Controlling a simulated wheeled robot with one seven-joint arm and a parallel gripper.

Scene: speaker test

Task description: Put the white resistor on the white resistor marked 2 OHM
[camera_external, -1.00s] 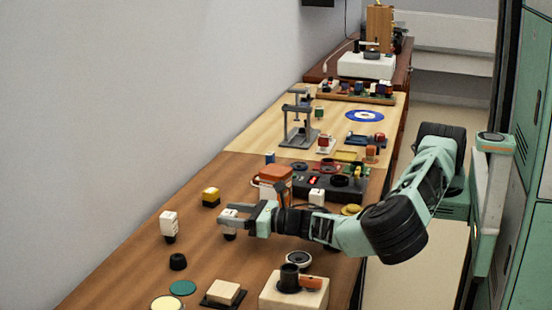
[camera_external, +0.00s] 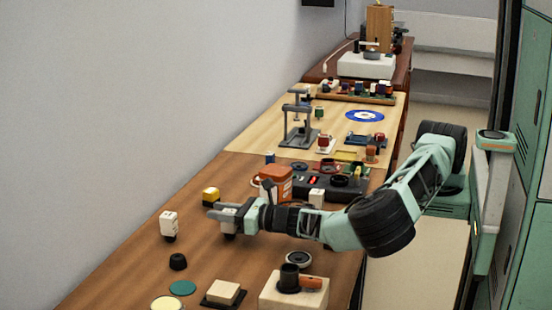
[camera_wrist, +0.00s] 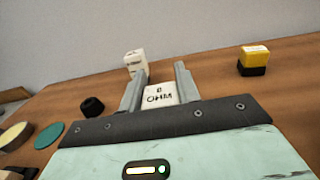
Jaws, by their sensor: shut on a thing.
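My gripper (camera_external: 216,211) is low over the brown table, with its fingers (camera_wrist: 158,78) closed on the sides of a white resistor (camera_wrist: 159,94). The top of that resistor reads OHM under a digit that looks like 8. In the external view it is mostly hidden by the gripper, with its dark lower part showing just beneath. A second white resistor (camera_external: 168,222) with a dark base stands upright to the left of my gripper. It also shows in the wrist view (camera_wrist: 135,60), beyond the left finger, its marking too small to read. A third white block (camera_external: 316,197) stands behind my arm.
A yellow-and-black block (camera_external: 211,195) stands behind my gripper. A black knob (camera_external: 178,261), a green disc (camera_external: 183,288) and a cream block on a dark plate (camera_external: 223,292) lie in front. An orange container (camera_external: 277,181) stands behind the arm. Bare table surrounds the second resistor.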

